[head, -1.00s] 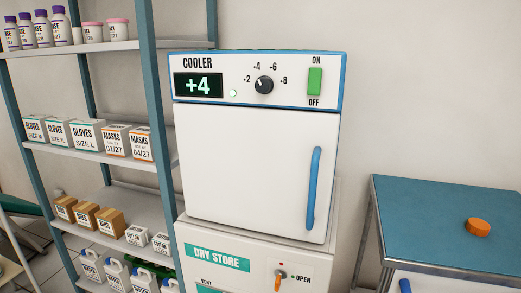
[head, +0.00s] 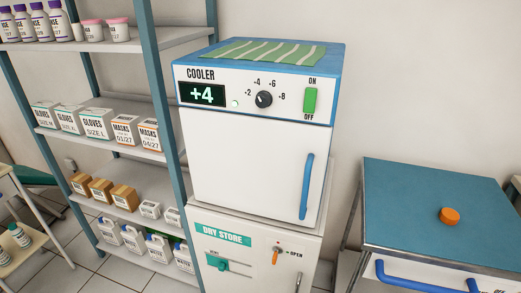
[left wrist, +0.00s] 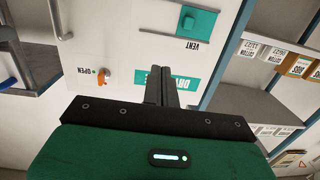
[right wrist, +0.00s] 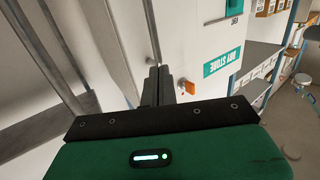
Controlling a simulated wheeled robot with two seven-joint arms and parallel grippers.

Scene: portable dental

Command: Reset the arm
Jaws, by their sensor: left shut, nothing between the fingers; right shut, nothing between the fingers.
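My left gripper (left wrist: 161,88) shows in the left wrist view with its fingers together and nothing between them. It is in front of the dry store (left wrist: 125,45), whose white front fills much of that view, upside down. My right gripper (right wrist: 158,85) shows in the right wrist view, also shut and empty, near the dry store's orange knob (right wrist: 187,87) in the picture. A gap to the dry store cannot be judged. Neither gripper nor arm is in the head view.
The cooler (head: 250,165) stands on the dry store (head: 255,262), its door closed and display at +4. A stocked shelf unit (head: 120,142) stands at left. At right is a blue-topped cabinet (head: 425,200) with an orange disc (head: 450,216). A small stand (head: 30,240) holds bottles at far left.

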